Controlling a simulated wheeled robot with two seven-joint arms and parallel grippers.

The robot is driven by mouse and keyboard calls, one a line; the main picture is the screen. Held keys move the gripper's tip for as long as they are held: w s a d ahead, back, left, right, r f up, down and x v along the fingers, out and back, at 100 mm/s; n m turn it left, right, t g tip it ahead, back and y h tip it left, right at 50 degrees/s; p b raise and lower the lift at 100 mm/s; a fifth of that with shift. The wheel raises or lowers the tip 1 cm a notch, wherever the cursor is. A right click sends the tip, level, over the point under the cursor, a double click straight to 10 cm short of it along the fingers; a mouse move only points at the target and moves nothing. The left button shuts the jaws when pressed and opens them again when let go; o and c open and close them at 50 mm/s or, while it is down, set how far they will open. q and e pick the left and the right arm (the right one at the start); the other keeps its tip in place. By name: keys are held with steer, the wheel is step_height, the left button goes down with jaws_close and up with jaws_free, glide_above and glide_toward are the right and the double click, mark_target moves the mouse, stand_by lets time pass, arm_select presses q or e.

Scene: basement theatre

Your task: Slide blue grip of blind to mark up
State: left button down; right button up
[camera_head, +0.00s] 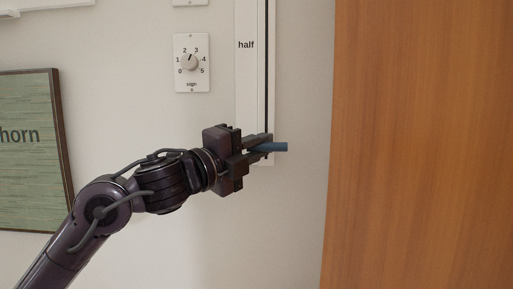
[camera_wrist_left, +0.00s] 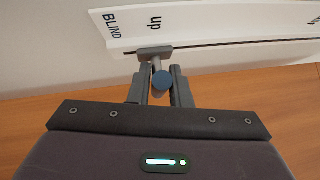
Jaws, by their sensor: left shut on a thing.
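The blue grip (camera_head: 279,147) of the blind sticks out to the right from between my left gripper's fingers in the head view. My left gripper (camera_head: 262,146) is shut on it near the lower end of the white track (camera_head: 255,95). The track has a dark slot and a "half" mark (camera_head: 246,44) above the gripper; the up mark is not in view. In the left wrist view the round blue end of the grip (camera_wrist_left: 162,81) sits between the fingers, beside the "dn" mark (camera_wrist_left: 155,22) and the word BLIND. My right gripper is not in view.
A dial plate labelled sign (camera_head: 191,63) is on the wall left of the track. A green framed picture (camera_head: 32,150) hangs at the far left. A large wooden panel (camera_head: 425,140) stands at the right. The wall below the track is bare.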

arm_select(q)
steer(key=c, duration=1.5)
jaws_free()
steer(key=shift+d+f, duration=0.1)
steer(key=shift+f, duration=0.35)
steer(key=shift+o, duration=0.7)
steer(key=shift+r, duration=0.2)
steer(key=shift+s+a+f, duration=0.1)
steer(key=shift+s+a, duration=0.15)
steer(key=shift+a, duration=0.1)
steer(key=b+v, duration=0.2)
steer(key=v, duration=0.5)
steer(key=shift+f, duration=0.1)
